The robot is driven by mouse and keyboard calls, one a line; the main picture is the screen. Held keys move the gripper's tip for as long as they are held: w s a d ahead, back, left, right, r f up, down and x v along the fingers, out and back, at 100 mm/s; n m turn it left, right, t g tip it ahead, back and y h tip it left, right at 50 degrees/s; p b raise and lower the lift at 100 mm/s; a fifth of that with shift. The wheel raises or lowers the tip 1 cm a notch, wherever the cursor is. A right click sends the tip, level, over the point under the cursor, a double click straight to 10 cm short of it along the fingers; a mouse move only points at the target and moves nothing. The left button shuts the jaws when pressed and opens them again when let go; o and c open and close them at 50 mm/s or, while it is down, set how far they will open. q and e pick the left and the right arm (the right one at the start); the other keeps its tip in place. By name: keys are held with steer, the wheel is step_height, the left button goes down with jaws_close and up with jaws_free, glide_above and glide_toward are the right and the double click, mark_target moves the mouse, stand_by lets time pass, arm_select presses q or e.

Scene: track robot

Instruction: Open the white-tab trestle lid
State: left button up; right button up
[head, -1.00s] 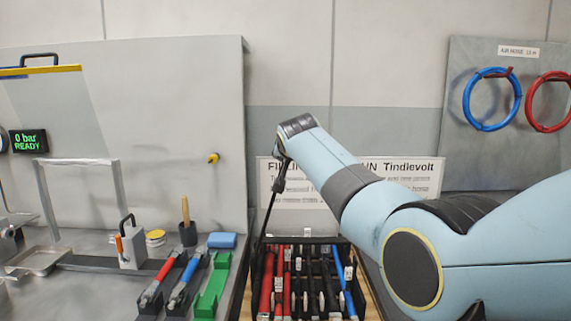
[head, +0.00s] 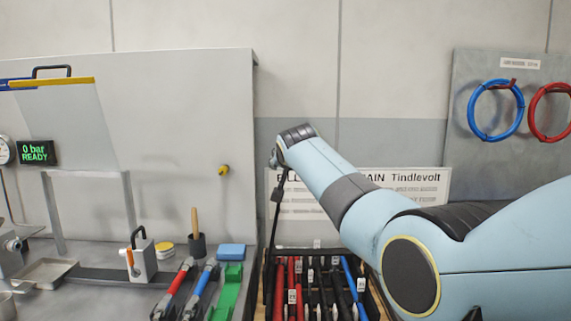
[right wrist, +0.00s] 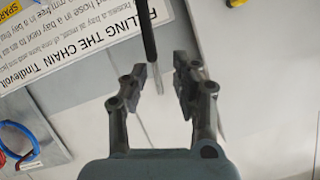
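My right gripper (head: 277,191) is above the left side of the black rack of hoses, pointing down in the head view. In the right wrist view its two fingers (right wrist: 162,78) stand apart. A dark, thin bar (right wrist: 147,30) ends in a paler, narrow tip close to the gap between the fingers; I cannot tell whether they touch it. In the head view a thin dark bar (head: 271,228) slopes from the gripper down to the rack's left edge. I cannot tell whether it is the lid's edge, and I cannot make out the lid's white tab. My left gripper is not in view.
The rack holds several red, black and blue hoses (head: 298,285). A sign (head: 420,190) is behind my right arm.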

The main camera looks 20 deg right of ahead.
steer(key=shift+s+d+r, duration=0.1)
steer(key=v, duration=1.1)
steer(key=shift+s, duration=0.4)
